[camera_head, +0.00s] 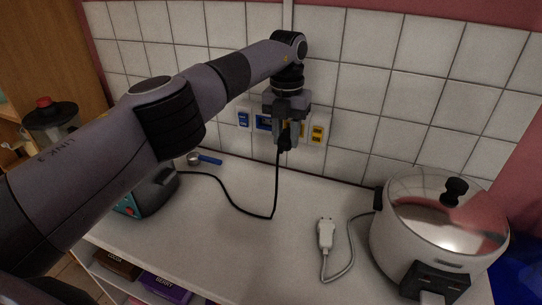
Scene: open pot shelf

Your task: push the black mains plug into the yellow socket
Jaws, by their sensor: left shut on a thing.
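My left gripper (287,134) points down in front of the tiled wall and is shut on the black mains plug (285,144). The plug is held above the counter, and its black cord (275,185) hangs down and runs left to a dark appliance. The yellow socket (317,134) is on the wall just right of the gripper. Blue sockets (243,119) sit to the left of it, one partly hidden behind the gripper. Another yellow patch shows behind the gripper, mostly hidden. I cannot tell whether the plug touches the wall. My right gripper is not in view.
A white plug (326,234) lies on the white counter (240,235), its cord leading to a large pot cooker (440,225) at right. A dark appliance (150,192) and a blue-handled scoop (208,159) are at left. The middle of the counter is mostly clear.

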